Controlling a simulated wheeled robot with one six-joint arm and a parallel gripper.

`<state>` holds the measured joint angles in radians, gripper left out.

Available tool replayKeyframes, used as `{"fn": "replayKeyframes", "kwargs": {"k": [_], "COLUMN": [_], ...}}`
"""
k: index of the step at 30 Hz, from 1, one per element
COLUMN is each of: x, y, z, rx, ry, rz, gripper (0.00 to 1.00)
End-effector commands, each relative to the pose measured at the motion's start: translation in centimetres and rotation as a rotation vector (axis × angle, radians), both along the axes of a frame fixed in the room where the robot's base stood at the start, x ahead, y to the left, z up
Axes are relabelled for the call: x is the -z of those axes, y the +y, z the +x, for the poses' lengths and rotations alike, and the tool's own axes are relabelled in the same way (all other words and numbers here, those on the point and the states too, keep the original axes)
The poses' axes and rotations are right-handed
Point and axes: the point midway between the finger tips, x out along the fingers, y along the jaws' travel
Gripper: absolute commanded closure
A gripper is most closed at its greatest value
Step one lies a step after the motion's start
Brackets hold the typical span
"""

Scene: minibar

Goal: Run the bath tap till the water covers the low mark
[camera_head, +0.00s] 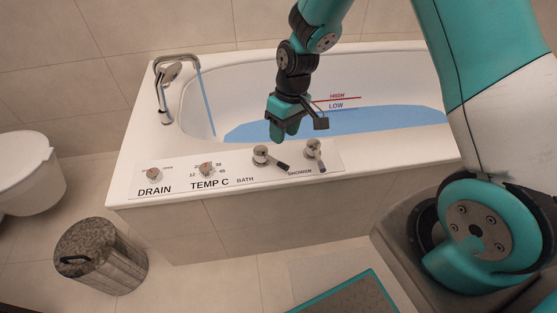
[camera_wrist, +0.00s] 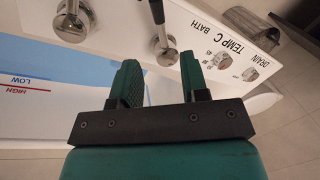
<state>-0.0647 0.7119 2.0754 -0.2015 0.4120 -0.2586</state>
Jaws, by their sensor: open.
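The bath tap lever (camera_head: 262,154) sits on the tub's front rim, its handle pointing toward the lower right. It also shows in the wrist view (camera_wrist: 165,48), just beyond my fingertips. My gripper (camera_head: 279,137) is open and empty, above the rim close to the bath lever; I see no clear contact. In the wrist view, a gap separates its two green fingers (camera_wrist: 160,66). A blue water stream (camera_head: 206,103) falls from the spout (camera_head: 180,58). Blue water (camera_head: 390,117) lies in the tub. Its far edge is about at the blue LOW line (camera_head: 345,110), below the red HIGH line (camera_head: 340,99).
The shower lever (camera_head: 314,149) stands right of the bath lever. The temperature knob (camera_head: 207,169) and drain knob (camera_head: 153,175) are to the left. A bin (camera_head: 103,257) and a white toilet (camera_head: 28,172) are at the left. A teal-edged mat (camera_head: 350,298) lies in front.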

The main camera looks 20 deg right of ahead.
Motion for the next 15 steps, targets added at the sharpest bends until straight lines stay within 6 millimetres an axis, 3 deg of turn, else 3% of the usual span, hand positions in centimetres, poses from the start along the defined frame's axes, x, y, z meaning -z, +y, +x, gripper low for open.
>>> {"fn": "replayKeyframes", "kwargs": {"k": [1, 6, 15], "x": [1.5, 5.2, 8.8], "y": [0.3, 0.9, 1.6], "z": [-0.2, -0.5, -0.7], "rx": [-0.002, -0.002, -0.001], "ry": [0.005, 0.004, 0.0], "rz": [-0.001, -0.001, 0.0], "gripper": [0.59, 0.59, 0.59]}}
